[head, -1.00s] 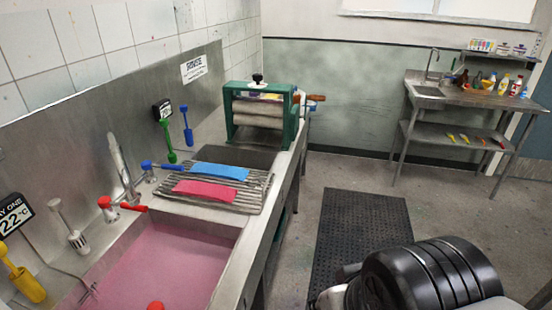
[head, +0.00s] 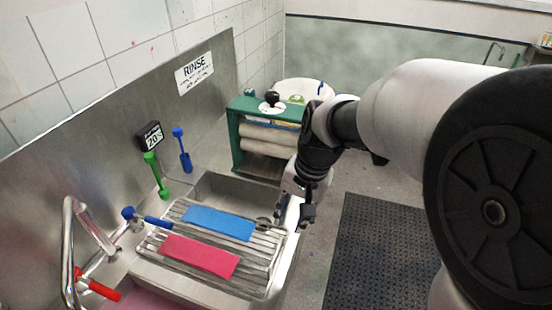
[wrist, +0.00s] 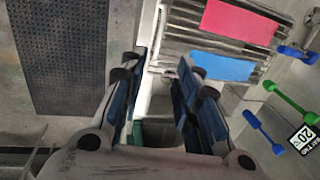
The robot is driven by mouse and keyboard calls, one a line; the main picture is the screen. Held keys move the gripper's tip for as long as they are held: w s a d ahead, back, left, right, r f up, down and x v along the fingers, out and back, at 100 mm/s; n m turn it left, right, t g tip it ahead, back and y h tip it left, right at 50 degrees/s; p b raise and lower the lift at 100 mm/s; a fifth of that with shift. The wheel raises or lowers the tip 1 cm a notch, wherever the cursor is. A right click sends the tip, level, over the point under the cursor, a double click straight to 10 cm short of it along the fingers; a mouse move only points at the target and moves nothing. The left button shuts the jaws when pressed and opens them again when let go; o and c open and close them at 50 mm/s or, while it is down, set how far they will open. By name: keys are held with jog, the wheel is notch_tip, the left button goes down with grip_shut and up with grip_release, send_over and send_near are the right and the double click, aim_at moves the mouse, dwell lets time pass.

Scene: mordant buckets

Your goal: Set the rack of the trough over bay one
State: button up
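The slatted metal rack (head: 262,258) lies flat across the trough (head: 262,192), with a pink strip (head: 199,257) and a blue strip (head: 218,223) on it. Pink liquid (head: 146,301) in a bay shows at the bottom edge of the head view. My gripper (head: 307,212) hangs near the trough's right edge, beside the rack's far right corner. In the wrist view my gripper (wrist: 162,68) is open with its blue-padded fingers apart, and nothing is seen between them. The rack (wrist: 172,32) appears beyond the fingertips, and I cannot tell any contact.
A green-framed roller press (head: 266,138) stands beyond the far bay. Red-handled (head: 98,290) and blue-handled (head: 150,220) taps, a green tool (head: 156,172) and a blue tool (head: 182,150) line the back wall. A 20 °C display (head: 151,137) hangs there. A black mat (head: 382,255) covers the floor at right.

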aim_at(277, 253)
jog(key=a+f+b, duration=0.1)
jog(key=f, duration=0.4)
jog(key=a+f+b, duration=0.1)
jog(key=f+b, duration=0.1)
jog(key=f, duration=0.3)
jog(key=w+a+f+b, duration=0.1)
jog(key=f+b, duration=0.1)
jog(key=f, duration=0.4)
jog(key=shift+f, duration=0.1)
jog(key=shift+c, duration=0.2)
grip_shut()
